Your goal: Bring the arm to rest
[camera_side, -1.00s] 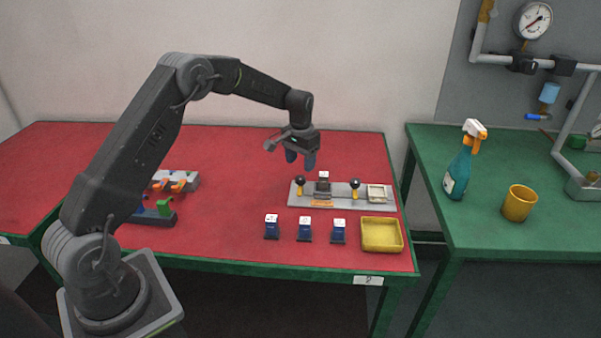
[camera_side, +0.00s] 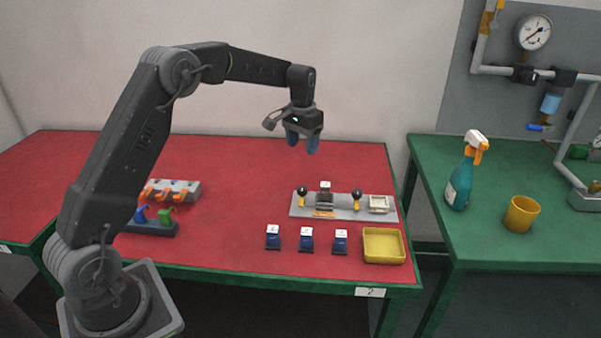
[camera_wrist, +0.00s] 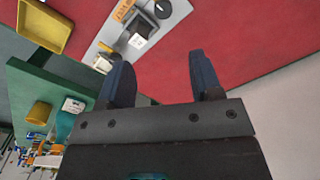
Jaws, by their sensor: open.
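My gripper (camera_side: 303,142) hangs in the air above the red table (camera_side: 240,190), behind and above the grey fixture plate (camera_side: 340,212). Its two blue fingers point down, stand apart and hold nothing.
Several blue blocks with white tops (camera_side: 306,239) stand in a row at the front, beside a yellow tray (camera_side: 384,246). Racks with coloured parts (camera_side: 152,220) lie at left. A green table (camera_side: 500,235) at right holds a spray bottle (camera_side: 460,180) and a yellow cup (camera_side: 521,214).

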